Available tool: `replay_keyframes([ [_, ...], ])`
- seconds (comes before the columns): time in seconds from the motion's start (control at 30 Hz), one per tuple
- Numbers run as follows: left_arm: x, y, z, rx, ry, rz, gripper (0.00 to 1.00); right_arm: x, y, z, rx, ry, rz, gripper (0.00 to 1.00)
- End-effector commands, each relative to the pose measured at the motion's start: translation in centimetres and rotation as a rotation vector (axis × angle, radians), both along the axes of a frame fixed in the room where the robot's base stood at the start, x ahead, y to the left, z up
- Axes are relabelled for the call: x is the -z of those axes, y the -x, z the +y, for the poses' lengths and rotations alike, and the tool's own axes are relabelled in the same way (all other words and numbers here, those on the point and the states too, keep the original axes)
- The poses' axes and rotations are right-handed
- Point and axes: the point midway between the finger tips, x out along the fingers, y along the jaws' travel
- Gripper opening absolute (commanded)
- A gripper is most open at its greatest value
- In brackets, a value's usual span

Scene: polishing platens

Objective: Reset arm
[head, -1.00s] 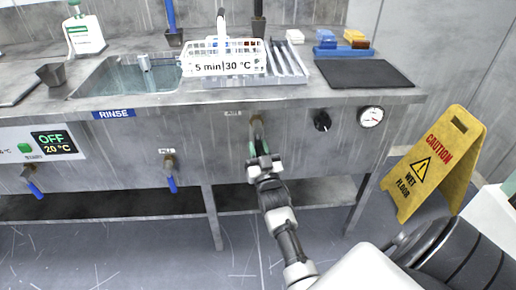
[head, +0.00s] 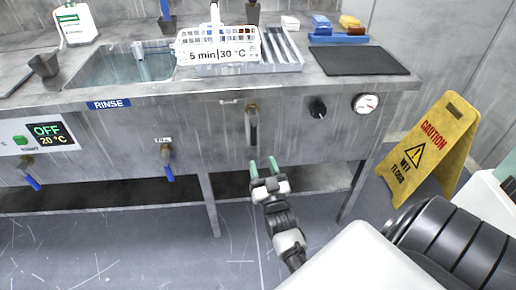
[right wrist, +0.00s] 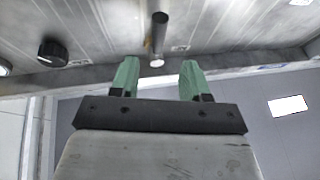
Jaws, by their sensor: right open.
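My right gripper (head: 263,168) is open and empty, with green fingertips spread apart. It is below and in front of the bench's steel front panel, just under a valve with a grey handle (head: 252,130) that hangs straight down. In the right wrist view the green fingers (right wrist: 160,80) are parted with nothing between them, and the valve handle (right wrist: 158,40) shows beyond them, apart from the fingers. My left gripper is not in view.
The steel bench holds a sink (head: 125,66), a white basket (head: 217,45) labelled 5 min 30 °C and a black mat (head: 360,61). Blue-handled valves (head: 168,165) hang at left. A yellow wet floor sign (head: 430,150) stands at right. The floor before the bench is clear.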

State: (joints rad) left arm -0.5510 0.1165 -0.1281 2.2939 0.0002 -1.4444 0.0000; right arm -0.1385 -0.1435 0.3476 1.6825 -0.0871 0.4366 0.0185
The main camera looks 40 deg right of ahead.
Motion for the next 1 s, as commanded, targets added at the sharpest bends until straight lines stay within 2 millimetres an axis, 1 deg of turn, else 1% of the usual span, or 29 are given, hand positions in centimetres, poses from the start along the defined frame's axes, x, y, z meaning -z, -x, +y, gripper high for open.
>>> replay_keyframes([
  [0.1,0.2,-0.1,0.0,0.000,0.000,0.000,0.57,0.3,0.9,0.3,0.000,0.000,-0.001,0.46],
  [0.2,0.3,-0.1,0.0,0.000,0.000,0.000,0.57,0.4,1.2,0.4,0.000,0.000,-0.001,0.46],
  [0.77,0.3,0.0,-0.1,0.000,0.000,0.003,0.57,0.5,1.1,0.5,-0.004,-0.002,0.011,0.46],
  [0.87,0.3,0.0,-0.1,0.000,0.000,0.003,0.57,1.0,1.0,0.9,-0.026,-0.016,0.080,0.46],
  [0.97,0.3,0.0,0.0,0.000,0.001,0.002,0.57,2.3,1.0,1.9,-0.070,-0.042,0.233,0.46],
  [1.0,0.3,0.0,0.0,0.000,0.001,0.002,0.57,3.1,1.2,2.6,-0.093,-0.055,0.313,0.46],
])
